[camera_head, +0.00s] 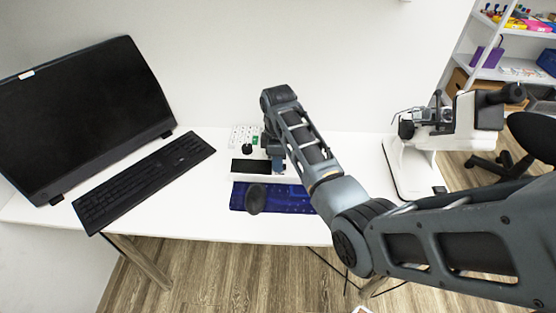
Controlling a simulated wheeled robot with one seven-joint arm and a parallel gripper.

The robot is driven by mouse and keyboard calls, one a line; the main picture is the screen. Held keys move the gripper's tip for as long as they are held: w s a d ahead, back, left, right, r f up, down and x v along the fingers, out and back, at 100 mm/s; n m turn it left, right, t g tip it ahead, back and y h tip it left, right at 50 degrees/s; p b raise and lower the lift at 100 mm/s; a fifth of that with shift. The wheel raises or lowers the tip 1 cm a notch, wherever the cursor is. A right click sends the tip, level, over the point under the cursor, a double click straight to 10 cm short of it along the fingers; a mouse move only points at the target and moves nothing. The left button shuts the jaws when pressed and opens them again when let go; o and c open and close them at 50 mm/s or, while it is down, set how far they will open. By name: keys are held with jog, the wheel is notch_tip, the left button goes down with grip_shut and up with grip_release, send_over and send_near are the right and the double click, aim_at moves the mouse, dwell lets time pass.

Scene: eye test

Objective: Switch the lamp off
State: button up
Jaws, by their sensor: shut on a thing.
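I cannot pick out a lamp for certain. A white microscope (422,165) with black parts stands at the right end of the white table. My arm reaches in from the lower right, rises over the table and bends down at its far end. My gripper (274,153) is low over the middle of the table, beside a white panel with small buttons or sockets (240,132). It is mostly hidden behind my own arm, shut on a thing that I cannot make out. A small blue part (277,165) shows just below it; I cannot tell what it belongs to.
A large black monitor (85,115) and a black keyboard (145,180) fill the left. A dark oval thing (255,199) overlaps a blue mat or board (238,196) near the front edge. A black flat thing (250,166) lies behind. Shelves (490,73) and a black chair stand right.

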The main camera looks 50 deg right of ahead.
aim_at(284, 166)
jog(key=shift+d, duration=0.1)
grip_shut()
jog(key=shift+s+t+y, duration=0.2)
jog(key=shift+t+y, duration=0.4)
jog(key=shift+t, duration=0.2)
jog(key=o, duration=0.8)
grip_release()
jog(key=shift+o, duration=0.2)
jog(key=shift+d+r, duration=0.1)
notch_tip(284, 166, up, 8)
jog(key=s, duration=0.1)
jog(key=shift+d+f+b, duration=0.2)
jog(key=shift+d+b, duration=0.2)
